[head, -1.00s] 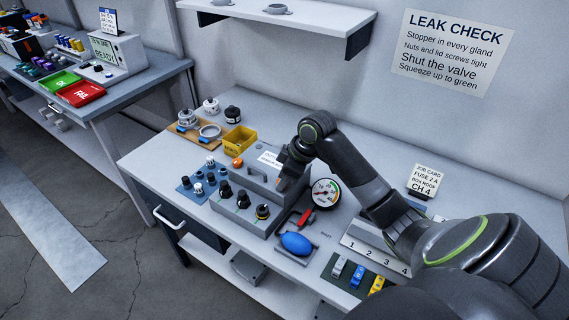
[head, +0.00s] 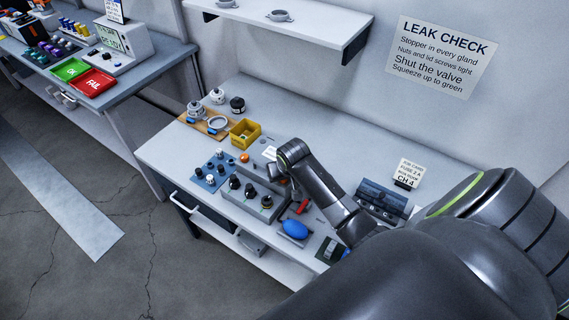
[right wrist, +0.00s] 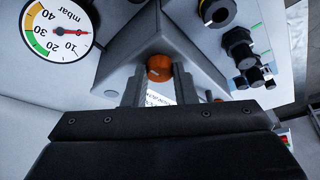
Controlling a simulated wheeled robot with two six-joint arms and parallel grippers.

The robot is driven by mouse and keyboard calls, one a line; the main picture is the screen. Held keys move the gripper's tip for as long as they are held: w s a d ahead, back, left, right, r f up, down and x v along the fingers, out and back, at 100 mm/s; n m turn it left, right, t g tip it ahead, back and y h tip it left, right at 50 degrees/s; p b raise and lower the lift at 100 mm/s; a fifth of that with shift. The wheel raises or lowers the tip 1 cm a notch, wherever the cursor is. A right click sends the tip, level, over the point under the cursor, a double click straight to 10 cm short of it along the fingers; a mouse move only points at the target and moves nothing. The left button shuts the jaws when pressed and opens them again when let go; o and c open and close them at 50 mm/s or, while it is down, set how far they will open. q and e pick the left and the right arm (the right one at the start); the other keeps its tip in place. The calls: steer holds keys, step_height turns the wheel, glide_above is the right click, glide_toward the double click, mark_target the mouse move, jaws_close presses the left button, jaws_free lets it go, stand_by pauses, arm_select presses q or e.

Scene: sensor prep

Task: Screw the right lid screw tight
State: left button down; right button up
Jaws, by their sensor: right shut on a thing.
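The grey sensor box (head: 262,186) stands on the workbench, with several black gland knobs (head: 250,190) along its front. The right lid screw (right wrist: 160,67) has an orange head and sits at the box's corner in the right wrist view. My right gripper (right wrist: 159,80) is shut on it, one finger on each side. In the head view my right gripper (head: 285,178) and wrist hide that screw. The other orange lid screw (head: 244,158) is at the box's left end; part of it shows in the right wrist view (right wrist: 216,101). My left gripper is out of view.
A pressure gauge (right wrist: 60,27) stands close beside the box, its red needle near zero. A red valve handle (head: 302,207) and blue squeeze bulb (head: 295,229) lie at the box's right. A yellow bin (head: 245,132) and blue mat (head: 213,172) are at its left.

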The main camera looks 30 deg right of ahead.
steer(key=m+p, duration=0.1)
steer(key=m+h+p, duration=0.1)
steer(key=shift+a+r+m+g, duration=0.2)
steer(key=shift+m+g, duration=0.1)
steer(key=shift+m, duration=0.1)
steer(key=shift+w+m+h+p, duration=0.1)
steer(key=shift+m+h+p, duration=0.25)
steer(key=shift+m, duration=0.55)
steer(key=shift+f+m+g+h, duration=0.15)
steer(key=shift+m+g+h, duration=0.2)
steer(key=shift+m, duration=0.55)
steer(key=m, duration=0.2)
steer(key=m+g, duration=0.1)
steer(key=m, duration=0.1)
steer(key=m+g+h, duration=0.1)
steer(key=m, duration=0.1)
steer(key=shift+w+a, duration=0.1)
steer(key=shift+w, duration=0.15)
arm_select(q)
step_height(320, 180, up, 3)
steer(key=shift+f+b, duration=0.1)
steer(key=shift+b, duration=0.25)
arm_select(e)
steer(key=m+g, duration=0.1)
steer(key=m, duration=0.1)
steer(key=m+g, duration=0.1)
steer(key=m, duration=0.2)
steer(key=shift+w+m, duration=0.2)
steer(key=shift+m, duration=0.1)
steer(key=shift+g, duration=0.25)
